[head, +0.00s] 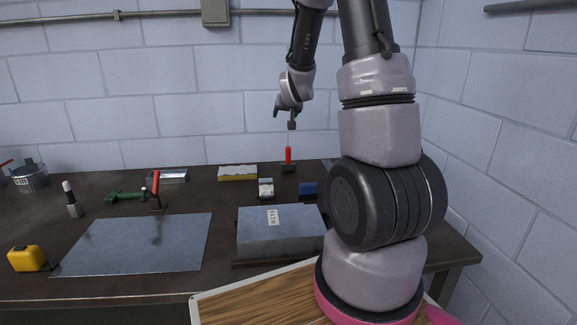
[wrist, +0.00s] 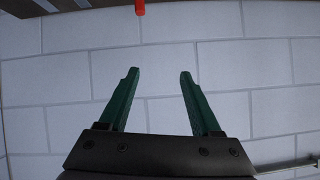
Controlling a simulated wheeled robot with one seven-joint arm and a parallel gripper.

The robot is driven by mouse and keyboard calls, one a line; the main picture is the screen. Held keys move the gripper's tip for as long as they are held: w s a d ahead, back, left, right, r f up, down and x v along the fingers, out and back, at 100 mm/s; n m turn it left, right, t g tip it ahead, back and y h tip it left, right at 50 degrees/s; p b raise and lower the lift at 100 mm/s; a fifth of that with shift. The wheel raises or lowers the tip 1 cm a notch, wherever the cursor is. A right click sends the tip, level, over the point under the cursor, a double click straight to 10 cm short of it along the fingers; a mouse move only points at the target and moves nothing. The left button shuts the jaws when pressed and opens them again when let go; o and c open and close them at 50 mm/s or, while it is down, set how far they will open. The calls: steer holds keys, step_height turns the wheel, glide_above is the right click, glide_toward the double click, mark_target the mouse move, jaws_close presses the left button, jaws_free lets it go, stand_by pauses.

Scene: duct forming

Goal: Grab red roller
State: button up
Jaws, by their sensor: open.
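The red roller (head: 288,156) stands at the back of the dark workbench, its red handle upright over a dark base and a thin rod above it. My gripper (head: 284,115) is above it in the head view, with clear space between them. In the wrist view my green gripper fingers (wrist: 160,73) are apart with nothing between them. A red piece, apparently the roller's handle (wrist: 140,7), shows at the top edge of the wrist view, beyond the fingertips and slightly left of their middle. The rest of it is out of that frame.
On the workbench (head: 100,285) are a grey block (head: 280,240), a metal sheet (head: 135,243), a yellow sponge-like block (head: 237,172), a blue block (head: 308,189), a small white item (head: 265,188), a red-handled tool (head: 156,188) and a yellow tape measure (head: 27,259). A block wall stands behind.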

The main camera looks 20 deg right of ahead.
steer(key=n+t+h, duration=0.1)
steer(key=t, duration=0.1)
glide_toward(288, 150)
steer(key=x, duration=1.1)
steer(key=shift+w+d, duration=0.1)
steer(key=shift+d, duration=0.1)
jaws_close()
stand_by(0.7)
